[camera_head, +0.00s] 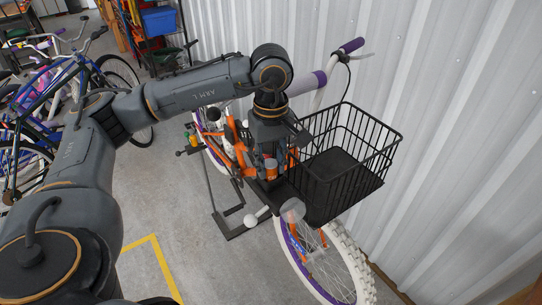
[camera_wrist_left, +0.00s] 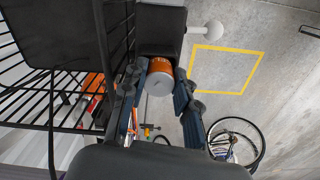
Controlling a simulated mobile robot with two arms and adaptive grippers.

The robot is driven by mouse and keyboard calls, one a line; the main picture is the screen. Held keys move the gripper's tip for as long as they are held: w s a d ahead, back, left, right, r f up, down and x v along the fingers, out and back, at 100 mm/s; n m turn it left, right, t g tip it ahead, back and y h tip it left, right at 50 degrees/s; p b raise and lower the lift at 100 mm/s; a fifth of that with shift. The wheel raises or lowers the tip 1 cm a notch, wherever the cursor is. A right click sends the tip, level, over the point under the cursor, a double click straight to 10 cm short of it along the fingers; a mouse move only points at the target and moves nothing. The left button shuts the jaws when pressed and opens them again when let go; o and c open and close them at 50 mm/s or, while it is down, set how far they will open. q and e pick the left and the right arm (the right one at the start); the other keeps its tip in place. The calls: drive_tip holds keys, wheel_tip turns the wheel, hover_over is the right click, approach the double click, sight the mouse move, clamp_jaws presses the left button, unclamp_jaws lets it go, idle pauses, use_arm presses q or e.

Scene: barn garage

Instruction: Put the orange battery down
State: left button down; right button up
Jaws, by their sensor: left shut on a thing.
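The orange battery (camera_wrist_left: 160,75) shows in the left wrist view as an orange cylinder with a grey end face. It sits between the two fingers of my left gripper (camera_wrist_left: 157,92), which is shut on it. In the head view the left gripper (camera_head: 271,172) points down, just left of the black wire basket, and a bit of the orange battery (camera_head: 271,164) shows between its fingers. A black block-like surface (camera_wrist_left: 162,25) lies beyond the battery in the wrist view. I cannot tell whether the battery touches it. My right gripper is not in view.
The black wire basket (camera_head: 381,164) is on the front of an orange and white bike, close to the gripper's right. A corrugated metal wall (camera_head: 450,110) stands behind. Other bikes (camera_head: 40,110) are at the left. Open concrete floor with a yellow line (camera_head: 155,255) lies in front.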

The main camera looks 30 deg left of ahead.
use_arm(q)
drive_tip(key=shift+f+b, duration=0.25)
drive_tip(key=shift+b, duration=0.05)
drive_tip(key=c, duration=1.4)
unclamp_jaws()
drive_tip(key=shift+o, duration=0.5)
drive_tip(key=shift+r, duration=0.1)
